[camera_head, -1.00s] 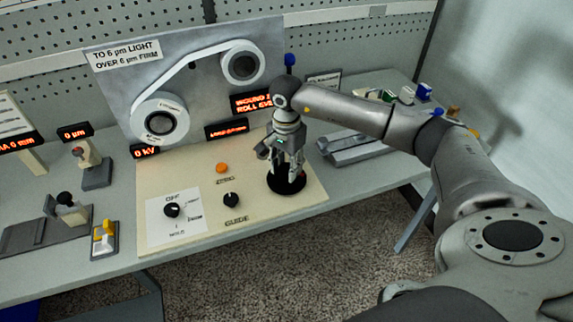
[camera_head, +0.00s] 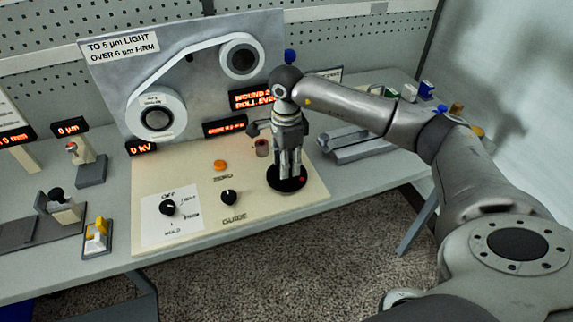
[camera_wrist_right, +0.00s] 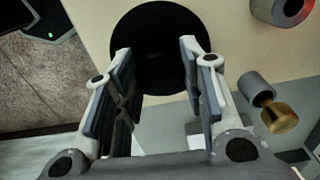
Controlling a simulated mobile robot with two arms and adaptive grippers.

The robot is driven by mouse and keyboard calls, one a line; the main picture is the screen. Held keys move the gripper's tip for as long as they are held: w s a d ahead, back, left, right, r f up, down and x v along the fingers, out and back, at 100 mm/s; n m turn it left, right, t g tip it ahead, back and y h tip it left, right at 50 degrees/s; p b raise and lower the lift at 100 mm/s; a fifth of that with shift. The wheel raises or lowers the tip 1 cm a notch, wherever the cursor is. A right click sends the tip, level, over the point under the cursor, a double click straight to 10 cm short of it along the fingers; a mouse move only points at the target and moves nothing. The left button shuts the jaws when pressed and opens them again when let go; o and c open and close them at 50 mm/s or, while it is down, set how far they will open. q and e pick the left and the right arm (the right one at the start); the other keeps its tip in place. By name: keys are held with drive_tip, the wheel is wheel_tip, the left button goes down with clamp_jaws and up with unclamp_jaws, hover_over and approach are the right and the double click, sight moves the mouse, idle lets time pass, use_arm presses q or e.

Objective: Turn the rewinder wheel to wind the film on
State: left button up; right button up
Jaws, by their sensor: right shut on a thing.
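The rewinder wheel is a black round disc (camera_head: 288,187) at the right end of the cream panel. My right gripper (camera_head: 290,174) points down onto it and is shut on it; in the wrist view its two pads (camera_wrist_right: 160,75) stand apart, with the black wheel (camera_wrist_right: 160,45) between and beyond them. The exact gripped part is hidden. The white film runs on the grey upright board between a lower left roll (camera_head: 157,117) and an upper right roll (camera_head: 242,60). My left gripper is not in view.
The cream panel also bears an orange button (camera_head: 220,165), two black knobs, the guide knob (camera_head: 228,197) being nearest the wheel, and a small reddish cylinder (camera_head: 262,147) beside my wrist. Lit red displays stand behind. A grey railed fixture (camera_head: 355,145) lies to the right.

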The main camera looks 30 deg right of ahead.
drive_tip(key=m+b, duration=0.1)
drive_tip(key=m, duration=0.5)
drive_tip(key=shift+w+b, duration=0.1)
drive_tip(key=shift+b, duration=0.25)
drive_tip(key=m, duration=0.6)
drive_tip(key=shift+r+m+b, duration=0.1)
drive_tip(key=shift+m+b, duration=0.2)
drive_tip(key=shift+b, duration=0.1)
drive_tip(key=o, duration=1)
wheel_tip(320, 180, up, 12)
drive_tip(key=shift+f, duration=0.1)
